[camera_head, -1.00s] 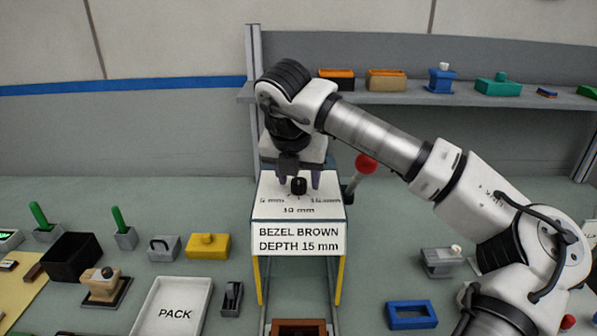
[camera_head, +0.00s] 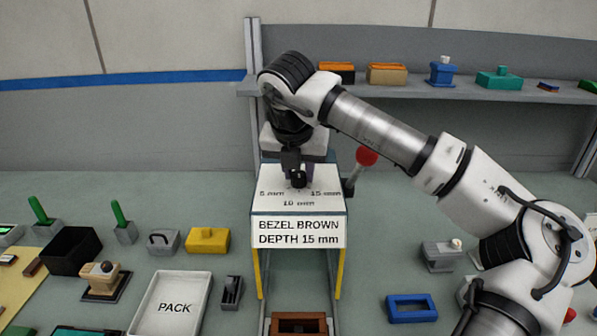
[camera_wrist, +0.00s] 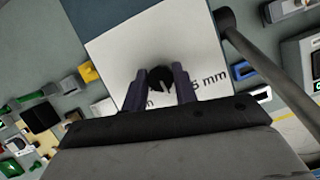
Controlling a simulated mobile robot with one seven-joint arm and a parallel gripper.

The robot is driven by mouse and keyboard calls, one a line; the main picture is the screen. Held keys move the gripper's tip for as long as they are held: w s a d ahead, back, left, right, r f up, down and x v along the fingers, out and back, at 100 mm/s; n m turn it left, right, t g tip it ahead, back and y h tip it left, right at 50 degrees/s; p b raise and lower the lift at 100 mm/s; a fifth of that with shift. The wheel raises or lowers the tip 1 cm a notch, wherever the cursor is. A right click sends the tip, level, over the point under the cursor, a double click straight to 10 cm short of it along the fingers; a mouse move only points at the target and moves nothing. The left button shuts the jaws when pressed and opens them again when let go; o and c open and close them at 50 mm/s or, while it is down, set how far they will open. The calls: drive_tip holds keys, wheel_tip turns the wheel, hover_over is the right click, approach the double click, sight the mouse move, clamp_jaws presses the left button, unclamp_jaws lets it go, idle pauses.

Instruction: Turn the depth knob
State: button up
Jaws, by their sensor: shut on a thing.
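The depth knob (camera_head: 299,181) is a small dark round knob on the sloped white top of the press box (camera_head: 268,208). The labels 5 mm, 10 mm and 15 mm surround it. My gripper (camera_head: 298,174) reaches down from above and is shut on the knob. In the wrist view the black knob (camera_wrist: 159,79) sits between the two fingers of my gripper (camera_wrist: 160,88). Its pale pointer line slants down and right there, and the fingers partly hide the labels. The front sign (camera_head: 299,232) reads BEZEL BROWN, DEPTH 15 mm.
A red-balled lever (camera_head: 366,156) stands just right of the box. A brown part (camera_head: 299,325) lies below, between the yellow legs. A white PACK tray (camera_head: 160,325) and a blue frame (camera_head: 411,309) lie on the bench. A shelf (camera_head: 480,94) holds several parts behind.

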drive_tip(key=shift+f+n+y+b, duration=0.2)
drive_tip(key=shift+n+y+b, duration=0.3)
drive_tip(key=shift+n+b, duration=0.6)
drive_tip(key=n+y+b, duration=0.1)
drive_tip(key=n, duration=0.1)
drive_tip(key=shift+r+n, duration=0.1)
drive_tip(key=shift+n, duration=0.2)
drive_tip(key=n+y, duration=0.1)
drive_tip(key=n, duration=0.1)
drive_tip(key=shift+d+r+n+b, duration=0.1)
drive_tip(key=shift+n+b, duration=0.25)
drive_tip(key=shift+n, duration=0.05)
drive_tip(key=shift+w+n+g+y, duration=0.1)
drive_tip(key=shift+n+g+y, duration=0.45)
drive_tip(key=shift+n, duration=1.25)
drive_tip(key=o, duration=1)
drive_tip(key=b+v, duration=0.1)
drive_tip(key=v, duration=1.3)
drive_tip(key=shift+b, duration=0.3)
